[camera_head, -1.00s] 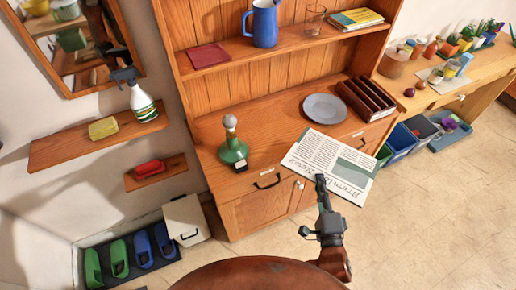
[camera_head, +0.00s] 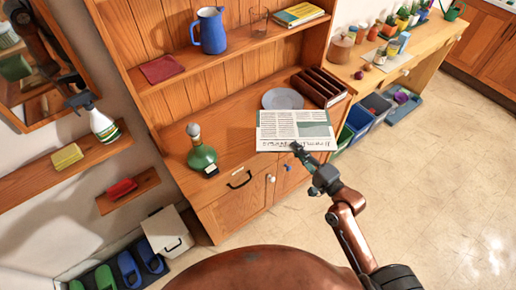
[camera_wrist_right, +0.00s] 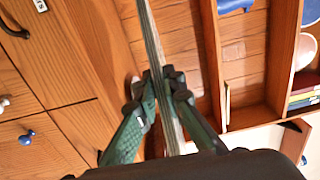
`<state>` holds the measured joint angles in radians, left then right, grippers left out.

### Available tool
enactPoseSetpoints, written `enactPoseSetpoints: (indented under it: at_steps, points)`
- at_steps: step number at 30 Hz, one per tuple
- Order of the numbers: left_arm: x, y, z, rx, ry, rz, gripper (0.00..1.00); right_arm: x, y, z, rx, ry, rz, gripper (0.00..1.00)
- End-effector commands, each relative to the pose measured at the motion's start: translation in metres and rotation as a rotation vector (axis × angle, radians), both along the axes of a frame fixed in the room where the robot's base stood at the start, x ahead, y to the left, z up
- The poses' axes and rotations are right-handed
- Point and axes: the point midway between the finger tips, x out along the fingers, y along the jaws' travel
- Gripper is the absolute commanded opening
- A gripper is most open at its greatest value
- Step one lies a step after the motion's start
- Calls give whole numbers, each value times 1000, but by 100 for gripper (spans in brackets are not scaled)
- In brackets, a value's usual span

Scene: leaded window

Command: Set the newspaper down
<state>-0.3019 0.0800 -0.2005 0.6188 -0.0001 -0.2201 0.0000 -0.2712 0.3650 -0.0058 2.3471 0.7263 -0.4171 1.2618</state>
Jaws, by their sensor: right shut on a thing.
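The newspaper (camera_head: 296,126), a flat printed sheet with a green-edged picture, extends over the front right part of the wooden cabinet's counter (camera_head: 240,130). My right gripper (camera_head: 298,148) is shut on its near edge. In the right wrist view the newspaper (camera_wrist_right: 152,40) shows edge-on as a thin strip between the two fingers of the right gripper (camera_wrist_right: 162,88). I cannot tell whether the newspaper touches the counter. It hides the near edge of a grey plate (camera_head: 283,98). My left gripper is not in view.
A green bottle (camera_head: 202,156) stands on the counter left of the newspaper. A dark brown slotted rack (camera_head: 319,88) stands behind and right of it. A blue jug (camera_head: 210,30) is on the shelf above. Bins (camera_head: 360,120) stand on the floor at right. Bare counter lies between bottle and newspaper.

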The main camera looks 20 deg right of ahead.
Motion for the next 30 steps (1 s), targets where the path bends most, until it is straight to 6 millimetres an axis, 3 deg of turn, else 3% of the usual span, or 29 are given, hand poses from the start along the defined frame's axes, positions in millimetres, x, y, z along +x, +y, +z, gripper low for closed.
enactPoseSetpoints:
  at_steps: [5, 14, 18, 30]
  points:
    - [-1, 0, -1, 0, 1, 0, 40, 11, 20, -7, 9, -1, 9, 0]
    - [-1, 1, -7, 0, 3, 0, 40, 40, 85, -39, 8, 1, 7, 0]
    - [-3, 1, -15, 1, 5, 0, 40, 48, 103, -68, 4, 3, 7, 0]
    - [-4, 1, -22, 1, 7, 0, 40, 58, 126, -97, 4, 1, 8, 0]
